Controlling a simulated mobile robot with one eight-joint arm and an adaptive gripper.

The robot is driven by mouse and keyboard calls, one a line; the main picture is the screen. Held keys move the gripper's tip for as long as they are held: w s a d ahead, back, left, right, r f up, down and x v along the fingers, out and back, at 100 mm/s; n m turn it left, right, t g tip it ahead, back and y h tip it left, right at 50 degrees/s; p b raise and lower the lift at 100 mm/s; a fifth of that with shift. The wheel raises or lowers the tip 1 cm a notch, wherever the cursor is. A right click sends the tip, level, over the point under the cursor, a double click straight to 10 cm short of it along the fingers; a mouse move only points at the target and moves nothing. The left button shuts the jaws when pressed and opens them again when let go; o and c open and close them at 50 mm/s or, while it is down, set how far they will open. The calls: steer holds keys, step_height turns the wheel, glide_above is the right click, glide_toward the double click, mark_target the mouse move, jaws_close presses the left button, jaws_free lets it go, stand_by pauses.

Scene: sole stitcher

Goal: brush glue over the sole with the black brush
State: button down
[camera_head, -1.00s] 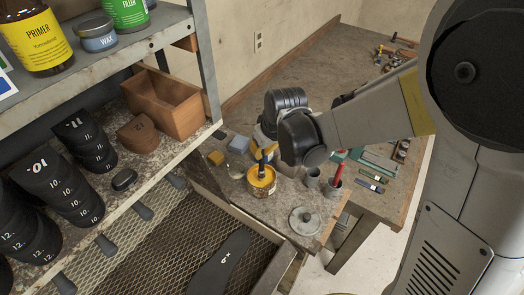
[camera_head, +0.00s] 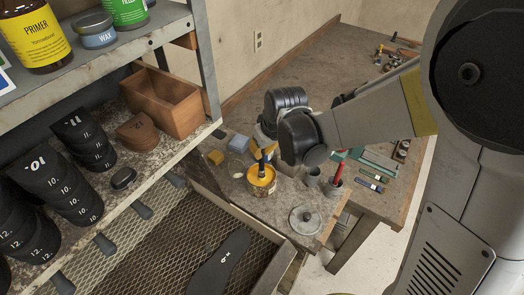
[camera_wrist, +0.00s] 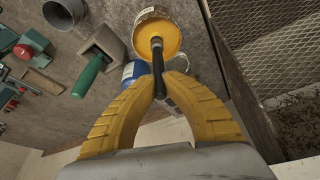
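The black brush (camera_wrist: 158,66) stands with its head down in the yellow glue of an open pot (camera_wrist: 157,30). In the head view the brush (camera_head: 261,160) rises from the pot (camera_head: 250,194) on the bench corner. My gripper (camera_wrist: 159,86) has its yellow fingers closed around the brush handle. In the head view my arm hides most of the gripper. A black sole (camera_head: 218,265) lies flat on the mesh of the tray at the bottom, in front of the pot and left of it.
The lid (camera_head: 304,219) lies right of the pot. The shelf rack (camera_head: 160,170) with black soles fills the left. The mesh around the sole is clear.

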stand_by(0.6)
steer(key=shift+r+p, duration=2.45)
steer(key=shift+r, duration=1.05)
